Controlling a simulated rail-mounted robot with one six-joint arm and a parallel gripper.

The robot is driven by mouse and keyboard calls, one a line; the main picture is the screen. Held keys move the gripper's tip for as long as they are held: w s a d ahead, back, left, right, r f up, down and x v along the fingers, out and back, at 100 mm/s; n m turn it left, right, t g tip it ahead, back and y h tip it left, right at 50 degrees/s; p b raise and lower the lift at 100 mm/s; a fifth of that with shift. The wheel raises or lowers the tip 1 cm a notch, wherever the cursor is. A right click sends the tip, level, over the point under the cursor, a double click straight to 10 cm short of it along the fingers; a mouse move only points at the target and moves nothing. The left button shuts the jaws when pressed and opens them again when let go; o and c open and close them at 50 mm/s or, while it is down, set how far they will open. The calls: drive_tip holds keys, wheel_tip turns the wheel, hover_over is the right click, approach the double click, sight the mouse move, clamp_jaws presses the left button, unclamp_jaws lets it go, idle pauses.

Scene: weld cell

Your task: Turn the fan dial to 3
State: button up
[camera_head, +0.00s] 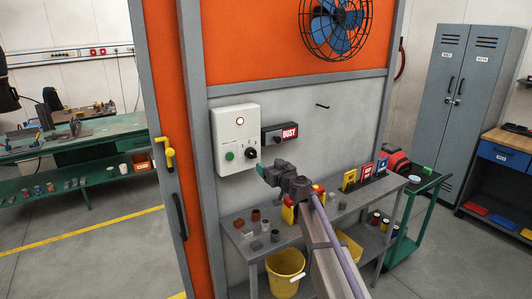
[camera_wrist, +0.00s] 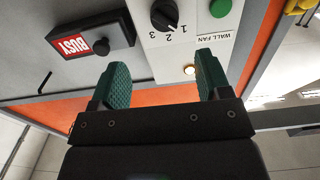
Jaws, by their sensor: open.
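The white wall-fan control box (camera_head: 226,128) is on the grey wall panel. It has a black dial (camera_head: 251,153), a green button (camera_head: 229,156) and a pale lamp (camera_head: 240,121). In the wrist view the box is upside down; the dial (camera_wrist: 164,14) is at the top with numerals 1, 2, 3 beside it. I cannot tell surely which numeral it points to. My gripper (camera_head: 268,170) is just in front of and below the box's lower right corner. Its green fingers (camera_wrist: 161,68) are apart and empty, with the dial beyond their tips. The caged blue fan (camera_head: 337,25) hangs above.
A black BUSY sign box (camera_head: 274,136) is close right of the control box, with a small hook (camera_head: 322,106) farther right. Below stands a grey bench (camera_head: 240,248) with cups and other small items. A yellow bucket (camera_head: 285,270) is under it. An orange door frame (camera_head: 165,100) is left.

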sight(254, 155)
drive_tip(key=x, duration=1.1)
drive_tip(key=shift+s+a, duration=0.2)
drive_tip(key=shift+a, duration=0.1)
drive_tip(key=c, duration=0.9)
drive_tip(key=shift+c, duration=0.2)
